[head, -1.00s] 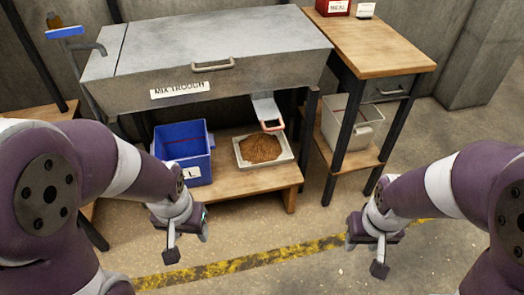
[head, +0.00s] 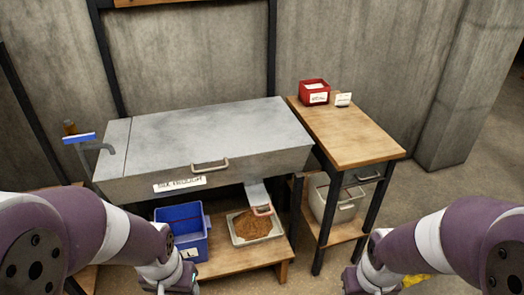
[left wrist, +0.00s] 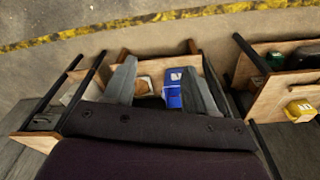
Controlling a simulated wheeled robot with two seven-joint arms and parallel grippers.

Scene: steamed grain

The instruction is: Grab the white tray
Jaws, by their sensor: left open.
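The white tray (head: 258,241) holds a heap of brown grain. It sits on the low wooden shelf under the metal trough, below a pale chute, right of a blue bin (head: 181,232). In the left wrist view, the tray (left wrist: 148,92) shows partly between the fingers, beside the blue bin (left wrist: 173,97). My left gripper (left wrist: 158,72) is open and empty, apart from the tray. In the head view, the left gripper is at the bottom edge, in front of the shelf. My right gripper (head: 368,284) is at the bottom edge, its fingers cut off.
The metal trough (head: 210,138) overhangs the shelf. A wooden side table (head: 350,138) at right bears a red box (head: 314,92), with a pale bin (head: 336,200) below. In the left wrist view, a yellow container (left wrist: 301,110) stands on another shelf. Floor shows at right.

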